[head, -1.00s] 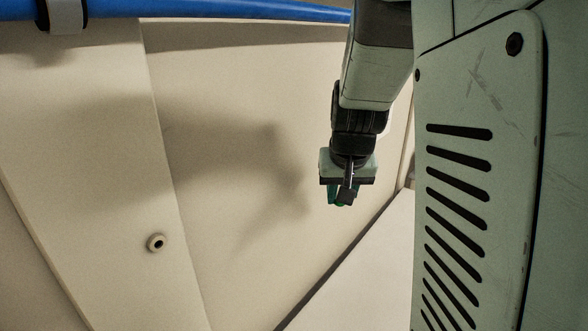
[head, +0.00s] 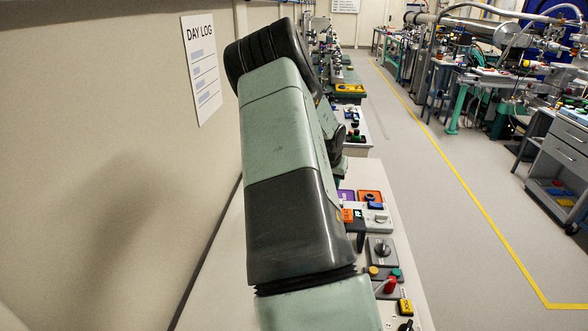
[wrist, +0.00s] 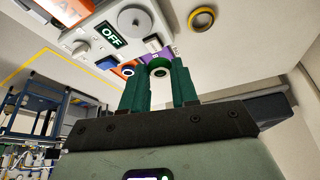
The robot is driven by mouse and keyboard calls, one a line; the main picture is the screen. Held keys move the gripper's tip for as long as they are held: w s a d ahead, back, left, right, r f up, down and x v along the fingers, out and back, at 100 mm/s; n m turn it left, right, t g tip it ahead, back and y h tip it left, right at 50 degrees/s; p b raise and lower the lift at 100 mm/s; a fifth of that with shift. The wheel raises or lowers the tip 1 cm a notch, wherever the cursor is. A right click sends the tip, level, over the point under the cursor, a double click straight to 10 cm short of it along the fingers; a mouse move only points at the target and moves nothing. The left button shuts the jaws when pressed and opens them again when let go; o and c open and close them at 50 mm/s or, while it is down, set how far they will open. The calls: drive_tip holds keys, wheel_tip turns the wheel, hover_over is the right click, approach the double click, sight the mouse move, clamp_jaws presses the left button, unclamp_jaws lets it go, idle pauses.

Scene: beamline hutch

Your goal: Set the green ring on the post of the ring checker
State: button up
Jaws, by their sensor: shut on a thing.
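In the wrist view my gripper (wrist: 158,78) is shut on the green ring (wrist: 158,63), held between the ends of its two green fingers. Beyond the fingers is a pale grey device (wrist: 98,47) with a dark "OFF" display (wrist: 112,35), a round grey disc (wrist: 135,22) and a blue part (wrist: 107,63). It also shows in the head view (head: 378,222), on the bench right of my arm. I cannot tell for sure whether this is the ring checker, nor make out its post. In the head view my arm hides most of the gripper and the ring.
Purple (head: 346,196) and orange (head: 370,196) pieces lie at the device's far side. A grey box with a black knob (head: 381,249) and red, yellow and green parts sit nearer. A yellow ring (wrist: 202,19) shows apart in the wrist view. A wall stands left of the bench.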

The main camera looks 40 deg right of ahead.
drive_tip(key=shift+m, duration=0.5)
drive_tip(key=shift+s+d+f, duration=0.45)
drive_tip(key=shift+d+f, duration=0.15)
drive_tip(key=shift+f, duration=1)
drive_tip(key=shift+s+d+f, duration=0.4)
drive_tip(key=shift+d+f, duration=0.2)
drive_tip(key=shift+f, duration=0.95)
drive_tip(key=shift+s+d+f, duration=0.45)
drive_tip(key=shift+d+f, duration=0.15)
drive_tip(key=shift+f, duration=1)
drive_tip(key=shift+f, duration=0.6)
drive_tip(key=o, duration=1.1)
drive_tip(key=v, duration=1)
drive_tip(key=shift+w+a+r, duration=0.1)
drive_tip(key=shift+a+r, duration=0.1)
drive_tip(key=shift+r, duration=0.2)
